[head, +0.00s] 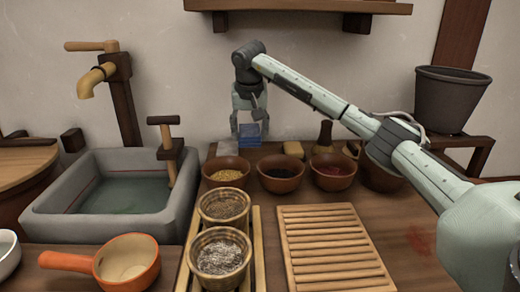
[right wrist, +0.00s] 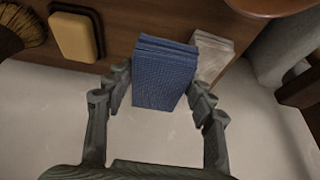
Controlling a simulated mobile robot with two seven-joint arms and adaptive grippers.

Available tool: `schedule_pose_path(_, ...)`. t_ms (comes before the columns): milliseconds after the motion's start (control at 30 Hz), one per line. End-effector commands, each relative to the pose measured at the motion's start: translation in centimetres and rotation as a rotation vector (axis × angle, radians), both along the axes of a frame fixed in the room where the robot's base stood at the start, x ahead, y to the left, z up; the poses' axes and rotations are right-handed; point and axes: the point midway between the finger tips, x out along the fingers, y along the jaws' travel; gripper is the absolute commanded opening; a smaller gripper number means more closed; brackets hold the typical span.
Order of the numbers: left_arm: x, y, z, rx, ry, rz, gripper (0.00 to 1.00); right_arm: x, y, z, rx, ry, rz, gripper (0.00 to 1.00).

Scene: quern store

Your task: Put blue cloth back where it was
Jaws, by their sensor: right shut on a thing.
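My right gripper (head: 250,127) is at the back of the counter near the wall, pointing down. It is shut on the blue cloth (head: 249,139), a folded stack. In the right wrist view the blue cloth (right wrist: 163,75) sits between the two fingers of the right gripper (right wrist: 161,90). A pale grey folded cloth (right wrist: 212,58) lies close beside it; it also shows in the head view (head: 227,148), left of the blue one. Whether the blue cloth touches the counter I cannot tell. My left gripper is not in view.
Bowls of grain (head: 227,178), dark seeds (head: 280,180) and red contents (head: 333,180) stand in front of the gripper. A yellow sponge (head: 293,149) and a brown brush (head: 324,138) are to its right. A stone basin (head: 70,222) is at left, a slatted rack (head: 330,250) in front.

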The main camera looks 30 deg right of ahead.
Motion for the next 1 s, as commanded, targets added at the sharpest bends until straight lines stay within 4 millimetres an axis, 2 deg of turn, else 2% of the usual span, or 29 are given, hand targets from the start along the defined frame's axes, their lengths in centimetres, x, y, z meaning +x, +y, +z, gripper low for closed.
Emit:
schedule_pose_path(33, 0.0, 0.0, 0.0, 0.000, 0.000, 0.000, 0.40, -0.2, -1.1, -0.7, -0.001, 0.003, -0.004, 0.27)
schedule_pose_path(100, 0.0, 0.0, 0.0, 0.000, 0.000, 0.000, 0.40, -0.2, -2.2, -1.3, 0.000, 0.001, -0.002, 0.27)
schedule_pose_path(233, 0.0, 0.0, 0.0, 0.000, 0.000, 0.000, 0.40, -0.3, -3.3, -2.0, -0.001, -0.001, 0.000, 0.27)
schedule_pose_path(367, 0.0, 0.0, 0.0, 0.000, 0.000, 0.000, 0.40, -0.3, -3.5, -2.7, 0.000, 0.001, 0.001, 0.27)
schedule_pose_path(600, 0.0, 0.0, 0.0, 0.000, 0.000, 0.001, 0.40, -0.3, -3.5, -5.9, 0.001, 0.002, 0.001, 0.27)
schedule_pose_path(967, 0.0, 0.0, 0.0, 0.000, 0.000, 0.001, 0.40, -0.3, -3.5, -6.3, -0.001, -0.001, 0.001, 0.27)
schedule_pose_path(1000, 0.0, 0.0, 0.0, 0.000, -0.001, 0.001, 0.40, -0.3, -3.5, -6.4, -0.001, -0.001, 0.001, 0.55)
